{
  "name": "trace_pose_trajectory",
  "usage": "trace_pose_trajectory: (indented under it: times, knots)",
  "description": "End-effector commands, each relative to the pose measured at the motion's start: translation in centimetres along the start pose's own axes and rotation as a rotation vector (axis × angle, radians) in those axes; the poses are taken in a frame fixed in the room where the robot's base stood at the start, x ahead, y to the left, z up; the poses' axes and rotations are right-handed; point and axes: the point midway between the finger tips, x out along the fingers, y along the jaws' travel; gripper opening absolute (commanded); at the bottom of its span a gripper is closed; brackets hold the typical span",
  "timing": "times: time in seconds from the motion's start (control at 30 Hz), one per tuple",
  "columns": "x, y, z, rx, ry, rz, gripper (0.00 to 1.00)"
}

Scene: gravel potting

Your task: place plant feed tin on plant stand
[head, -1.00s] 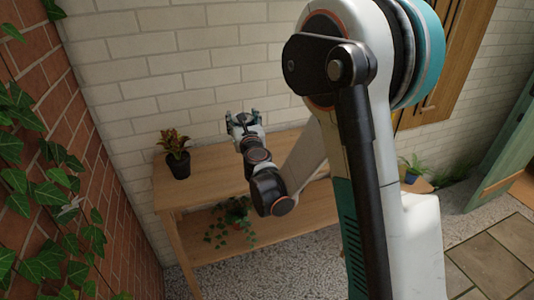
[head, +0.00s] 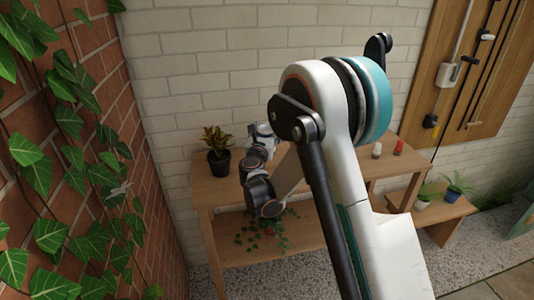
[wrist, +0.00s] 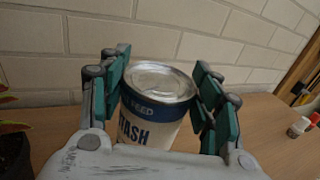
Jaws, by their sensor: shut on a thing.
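In the head view my gripper (head: 262,135) is over the back of the wooden table, and I cannot make out the tin there. A low wooden stand (head: 446,220) with two potted plants is to the right of the table; it looks like the plant stand.
The wooden table (head: 208,190) is against the white brick wall. A dark potted plant (head: 218,160) stands left of my gripper, and a trailing plant (head: 262,236) on the lower shelf. A white bottle (head: 377,150) and a red bottle (head: 398,147) stand at the table's right.

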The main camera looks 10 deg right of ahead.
Motion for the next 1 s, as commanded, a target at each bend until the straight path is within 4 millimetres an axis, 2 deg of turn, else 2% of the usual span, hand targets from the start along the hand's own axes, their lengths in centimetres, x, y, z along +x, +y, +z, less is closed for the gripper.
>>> trace_pose_trajectory:
  times: [0.03, 0.1, 0.37, 0.6, 1.0]
  knots:
    - [0.0, 0.0, -1.2, -0.001, 0.000, 0.000, 0.18]
    - [0.0, 0.0, -2.0, -0.001, 0.000, 0.000, 0.18]
    - [0.0, 0.0, -3.5, 0.000, 0.000, 0.000, 0.18]
    - [0.0, 0.0, -6.9, 0.000, 0.000, 0.001, 0.18]
    - [0.0, 0.0, -7.3, 0.000, 0.000, 0.001, 0.18]
